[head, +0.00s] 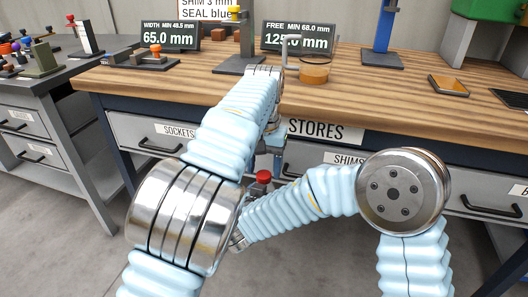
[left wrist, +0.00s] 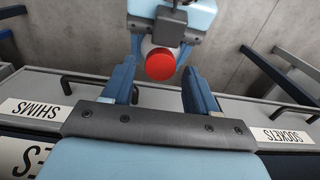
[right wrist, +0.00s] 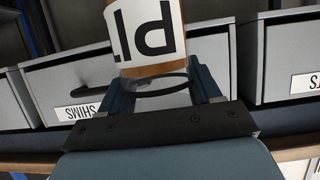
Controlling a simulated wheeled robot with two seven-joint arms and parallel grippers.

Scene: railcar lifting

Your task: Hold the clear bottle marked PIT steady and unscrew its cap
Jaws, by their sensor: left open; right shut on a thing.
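The clear bottle (right wrist: 150,40) marked PIT shows close up in the right wrist view, with its white label upside down and brown edging. My right gripper (right wrist: 163,88) is shut on it. Its red cap (left wrist: 159,64) faces my left wrist camera and also shows in the head view (head: 263,176). My left gripper (head: 268,156) points down just above the cap. Its fingers (left wrist: 160,82) are open on either side of the cap, with gaps between; I cannot see them touch it.
The bottle is held in front of the wooden bench (head: 350,112), below its top. A grey cabinet (head: 40,110) is at left.

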